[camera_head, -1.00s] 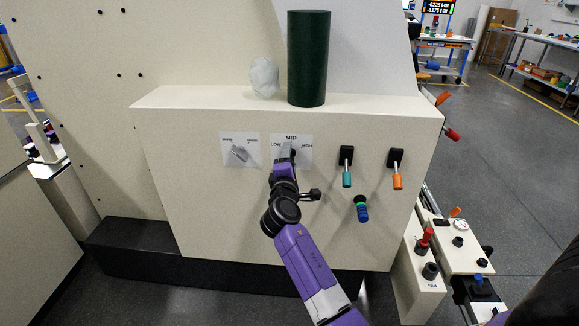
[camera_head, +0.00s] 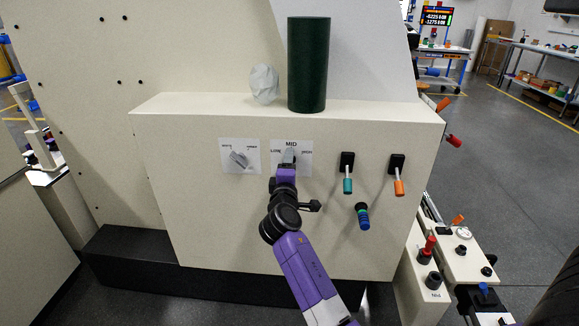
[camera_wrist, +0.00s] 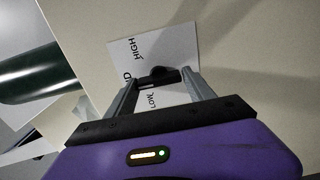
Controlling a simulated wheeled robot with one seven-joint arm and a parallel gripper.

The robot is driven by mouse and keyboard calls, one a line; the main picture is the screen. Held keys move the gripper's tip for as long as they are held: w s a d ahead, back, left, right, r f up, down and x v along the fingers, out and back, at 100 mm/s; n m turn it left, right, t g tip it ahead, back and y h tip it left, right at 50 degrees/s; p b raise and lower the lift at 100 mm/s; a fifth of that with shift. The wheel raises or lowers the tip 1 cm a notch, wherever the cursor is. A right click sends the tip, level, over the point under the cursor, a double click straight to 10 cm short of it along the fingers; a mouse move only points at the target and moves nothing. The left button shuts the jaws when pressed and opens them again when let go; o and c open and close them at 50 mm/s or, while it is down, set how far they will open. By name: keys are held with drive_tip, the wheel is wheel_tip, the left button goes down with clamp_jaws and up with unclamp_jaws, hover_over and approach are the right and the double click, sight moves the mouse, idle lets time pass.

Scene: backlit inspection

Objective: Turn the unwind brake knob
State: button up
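A dark knob (camera_wrist: 160,73) sits on a white plate (camera_wrist: 178,50) marked LOW, MID and HIGH, on the front of the cream cabinet. In the head view this plate (camera_head: 304,152) is left of the levers, and my gripper (camera_head: 288,160) is in front of it and hides much of the knob. In the wrist view my gripper (camera_wrist: 160,90) has its two grey fingers wide apart, with the knob just ahead, between their tips. I see no finger touching the knob. No print naming the unwind brake is readable.
A second plate with a grey knob (camera_head: 239,158) is to the left. A teal lever (camera_head: 347,184), an orange lever (camera_head: 398,186) and a blue-green knob (camera_head: 362,214) are to the right. A dark green cylinder (camera_head: 308,65) and a whitish lump (camera_head: 264,84) stand on the cabinet's top.

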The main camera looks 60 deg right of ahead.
drive_tip(key=shift+o, duration=1.3)
drive_tip(key=shift+a, duration=0.1)
drive_tip(key=v, duration=0.7)
drive_tip(key=shift+s+a, duration=0.15)
drive_tip(key=shift+a, duration=0.15)
